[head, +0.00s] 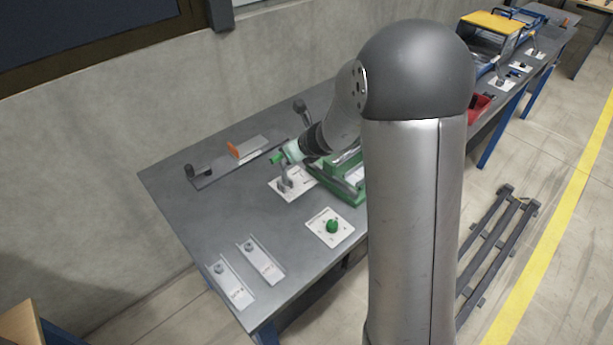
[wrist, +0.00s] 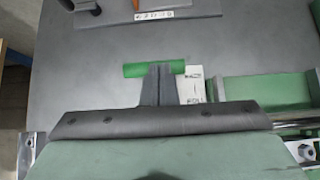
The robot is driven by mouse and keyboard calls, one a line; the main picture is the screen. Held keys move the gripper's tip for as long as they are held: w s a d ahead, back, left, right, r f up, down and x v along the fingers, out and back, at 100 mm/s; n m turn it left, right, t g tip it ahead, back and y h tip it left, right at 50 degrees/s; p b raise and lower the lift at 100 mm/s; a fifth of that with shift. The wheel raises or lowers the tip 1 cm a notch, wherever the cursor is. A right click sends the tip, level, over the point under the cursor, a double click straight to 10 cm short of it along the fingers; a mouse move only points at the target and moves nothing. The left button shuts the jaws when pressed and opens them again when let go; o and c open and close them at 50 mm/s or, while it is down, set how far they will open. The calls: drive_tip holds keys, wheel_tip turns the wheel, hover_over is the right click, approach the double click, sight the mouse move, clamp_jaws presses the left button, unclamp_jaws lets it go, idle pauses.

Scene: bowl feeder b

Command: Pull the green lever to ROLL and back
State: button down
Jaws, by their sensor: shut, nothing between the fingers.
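The green lever's grip is a short green bar (wrist: 133,71) lying crosswise in the wrist view. In the head view its green end (head: 276,159) shows above a grey bracket on a white plate (head: 283,193). The white plate (wrist: 192,88) also shows in the wrist view, with lettering that seems to read ROLL. My gripper (wrist: 158,70) has its two grey fingers together, with the tips at the middle of the green bar and overlapping it in view. I cannot tell whether they touch it. In the head view my gripper (head: 284,156) is at the lever, partly hidden by my wrist.
A green machine (head: 345,180) stands close right of the lever. A green knob (head: 332,227) on a white plate is nearer the front. Two metal slide plates (head: 262,262) lie front left. A rail with an orange piece (head: 236,151) lies behind. The bench's left part is bare.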

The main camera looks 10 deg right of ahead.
drive_tip(key=w+a+f, duration=0.1)
drive_tip(key=w+a, duration=0.3)
drive_tip(key=w, duration=0.2)
drive_tip(key=shift+w, duration=0.35)
idle(0.5)
wheel_tip(320, 180, up, 13)
drive_tip(key=s+d+p, duration=0.1)
drive_tip(key=s+p, duration=0.1)
drive_tip(key=p, duration=0.2)
drive_tip(key=shift+d, duration=0.2)
